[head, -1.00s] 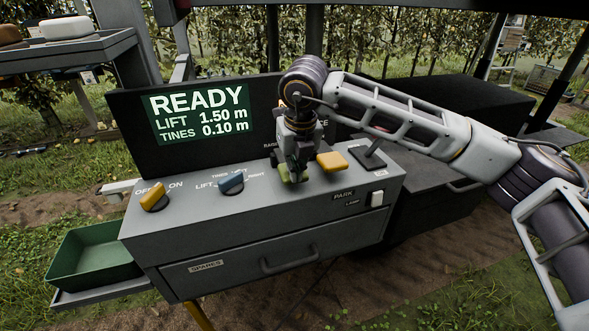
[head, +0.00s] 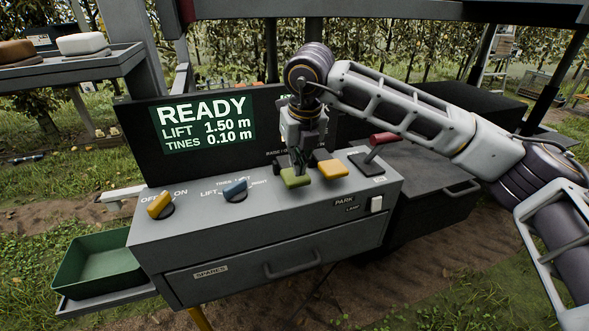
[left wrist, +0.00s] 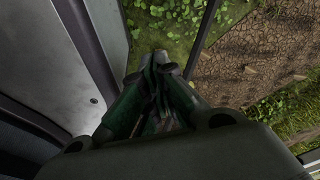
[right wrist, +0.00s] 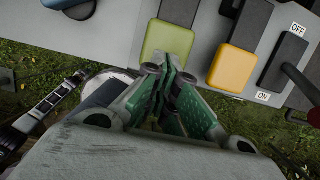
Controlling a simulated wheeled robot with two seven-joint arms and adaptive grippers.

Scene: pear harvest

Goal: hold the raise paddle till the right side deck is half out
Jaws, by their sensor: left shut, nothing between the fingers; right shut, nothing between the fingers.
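A green paddle (head: 296,178) sticks out of the grey console's top, and it also shows in the right wrist view (right wrist: 166,40). I take it for the raise paddle; its lettering is mostly hidden. My right gripper (head: 300,170) is shut and empty, its tips at the green paddle (right wrist: 170,62); I cannot tell whether they touch. A yellow paddle (head: 332,169) sits just to the right. The display (head: 204,122) reads READY, LIFT 1.50 m, TINES 0.10 m. My left gripper (left wrist: 157,65) is shut and empty above grass. I cannot make out the right side deck.
The console (head: 200,245) carries a yellow OFF/ON knob (head: 160,204), a blue selector knob (head: 235,189), a red-handled lever (head: 380,143) and a white lamp switch (head: 376,204). A green bin (head: 98,263) stands at left. Black boxes (head: 450,95) lie behind my right arm.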

